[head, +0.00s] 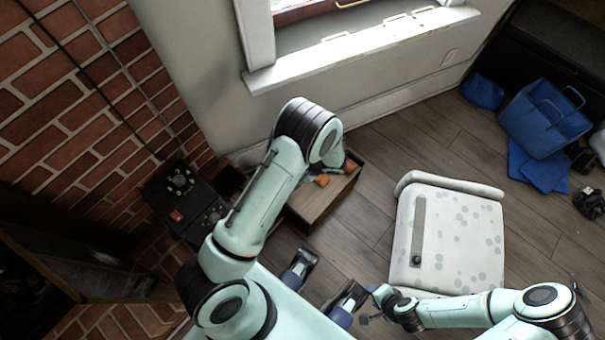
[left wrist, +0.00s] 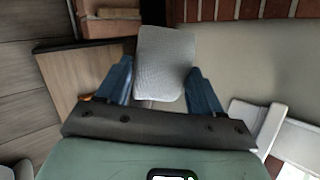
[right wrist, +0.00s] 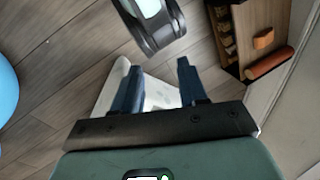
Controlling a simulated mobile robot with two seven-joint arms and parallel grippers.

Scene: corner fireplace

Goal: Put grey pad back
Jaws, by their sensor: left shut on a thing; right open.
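My left gripper (left wrist: 160,78) is shut on a light grey pad (left wrist: 165,52), held between its two blue fingers. In the left wrist view the pad stands out past the fingertips, in front of a pale wall and near a wooden box (left wrist: 82,68). In the head view my left arm hides this gripper and the pad. My right gripper (right wrist: 158,80) is open and empty, its fingers apart, with a white spotted panel beyond them in the right wrist view. In the head view the right gripper (head: 337,273) is low in the middle.
The wooden box (head: 322,207) stands on the floor near the wall, with an orange block (head: 322,181) on it. A white spotted panel (head: 450,240) lies to the right. Dark equipment (head: 180,190) stands by the brick wall. A blue bin (head: 540,120) is at upper right.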

